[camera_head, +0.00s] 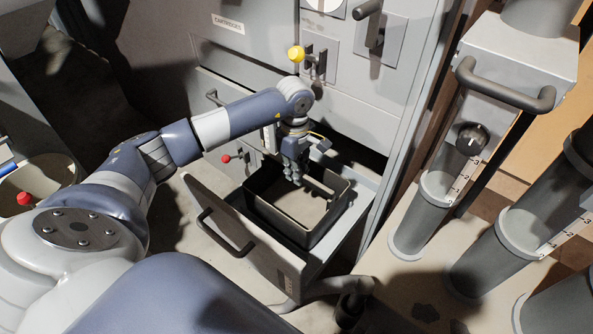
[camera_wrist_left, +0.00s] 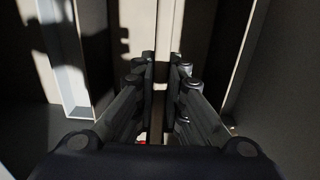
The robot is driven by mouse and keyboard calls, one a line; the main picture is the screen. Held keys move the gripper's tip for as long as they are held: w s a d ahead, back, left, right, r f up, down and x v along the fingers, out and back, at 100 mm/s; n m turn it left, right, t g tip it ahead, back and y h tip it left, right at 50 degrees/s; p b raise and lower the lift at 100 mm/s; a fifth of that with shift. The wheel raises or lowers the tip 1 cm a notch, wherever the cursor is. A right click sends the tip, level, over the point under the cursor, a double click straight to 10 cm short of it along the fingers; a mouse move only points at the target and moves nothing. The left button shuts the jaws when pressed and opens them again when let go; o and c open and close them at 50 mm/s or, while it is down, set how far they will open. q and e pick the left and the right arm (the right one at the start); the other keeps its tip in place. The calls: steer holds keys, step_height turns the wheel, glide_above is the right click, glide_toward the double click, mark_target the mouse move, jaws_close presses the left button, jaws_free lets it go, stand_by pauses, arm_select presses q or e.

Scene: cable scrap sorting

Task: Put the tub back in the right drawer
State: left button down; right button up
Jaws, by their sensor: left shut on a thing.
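The dark rectangular tub (camera_head: 335,213) sits in or just above the open drawer (camera_head: 368,192), its rim level and near the top of the drawer's walls. I cannot tell whether its bottom rests on the drawer floor. A bar (camera_head: 319,185) shows across the tub's inside. My left gripper (camera_head: 293,178) reaches down into the tub and is shut on part of it, seemingly the bar. In the left wrist view its fingers (camera_wrist_left: 161,65) are close together around a thin pale strip. The exact contact is hidden. My right gripper is not in view.
The drawer's front carries a dark handle (camera_head: 225,233) and faces lower left. The grey cabinet (camera_head: 345,100) stands behind, with a yellow-knobbed lever (camera_head: 296,53) and a red-knobbed lever (camera_head: 227,158). Grey cylinders (camera_head: 425,215) stand right of the drawer. A bin (camera_head: 60,170) is at far left.

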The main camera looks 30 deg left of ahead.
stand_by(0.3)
arm_select(q)
steer(key=c, duration=1.6)
jaws_free()
step_height(320, 180, up, 12)
steer(key=shift+r, duration=0.1)
steer(key=shift+a, duration=0.1)
